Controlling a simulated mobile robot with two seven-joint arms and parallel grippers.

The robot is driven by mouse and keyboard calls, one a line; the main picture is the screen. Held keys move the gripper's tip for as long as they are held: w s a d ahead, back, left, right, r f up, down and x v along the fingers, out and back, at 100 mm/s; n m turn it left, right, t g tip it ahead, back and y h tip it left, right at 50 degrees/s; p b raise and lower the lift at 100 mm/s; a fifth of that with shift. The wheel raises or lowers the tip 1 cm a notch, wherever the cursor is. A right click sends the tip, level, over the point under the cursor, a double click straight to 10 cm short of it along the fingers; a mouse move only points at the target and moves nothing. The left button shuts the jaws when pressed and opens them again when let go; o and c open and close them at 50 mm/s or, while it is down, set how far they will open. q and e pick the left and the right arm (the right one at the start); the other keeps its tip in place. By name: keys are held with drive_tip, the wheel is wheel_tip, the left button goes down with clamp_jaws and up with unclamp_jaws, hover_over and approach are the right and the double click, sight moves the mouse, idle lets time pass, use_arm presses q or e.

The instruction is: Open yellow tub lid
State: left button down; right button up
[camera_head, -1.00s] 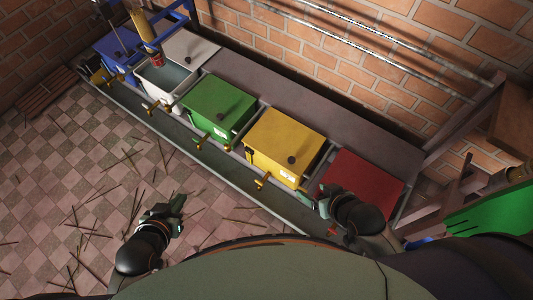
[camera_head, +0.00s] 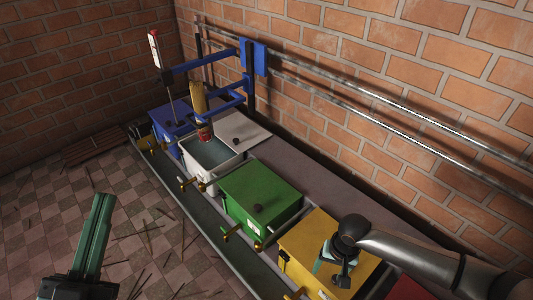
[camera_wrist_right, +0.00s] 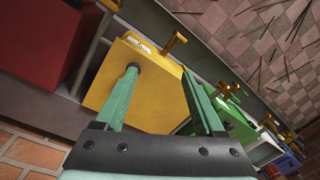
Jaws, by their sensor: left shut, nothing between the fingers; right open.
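The yellow tub (camera_head: 300,238) stands in the row with its flat lid closed. My right gripper (camera_head: 333,268) is over its lid and hides part of it. In the right wrist view, my right gripper (camera_wrist_right: 160,76) is open, with the yellow tub (camera_wrist_right: 155,97) behind and between its green fingers. The lid's dark round knob (camera_wrist_right: 135,58) shows by the left fingertip; I cannot tell whether they touch. My left gripper (camera_head: 97,240) is shut and empty, raised over the tiled floor at the left, away from the tubs.
The green tub (camera_head: 262,190) and the red tub (camera_head: 408,288) flank the yellow one. A white tub (camera_head: 205,160) stands open under a blue-framed extruder (camera_head: 240,75), by a blue tub (camera_head: 172,117). Brass taps (camera_head: 232,233) stick out in front. Brick wall and pipes are behind; sticks litter the floor.

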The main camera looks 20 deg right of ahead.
use_arm(q)
drive_tip(key=s+d+r+m+h, duration=0.1)
drive_tip(key=s+r+m+h, duration=0.3)
drive_tip(key=h, duration=0.2)
use_arm(e)
drive_tip(key=w+d+m, duration=0.2)
drive_tip(key=d+m, duration=0.1)
drive_tip(key=d, duration=0.4)
use_arm(q)
wheel_tip(320, 180, down, 7)
drive_tip(key=b, duration=0.7)
drive_tip(key=shift+d+n, duration=0.4)
drive_tip(key=shift+d, duration=0.05)
use_arm(e)
drive_tip(key=shift+h, duration=0.4)
drive_tip(key=f, duration=1.2)
drive_tip(key=shift+a+f, duration=0.15)
drive_tip(key=shift+a, duration=0.15)
use_arm(q)
drive_tip(key=shift+y, duration=0.4)
use_arm(e)
clamp_jaws()
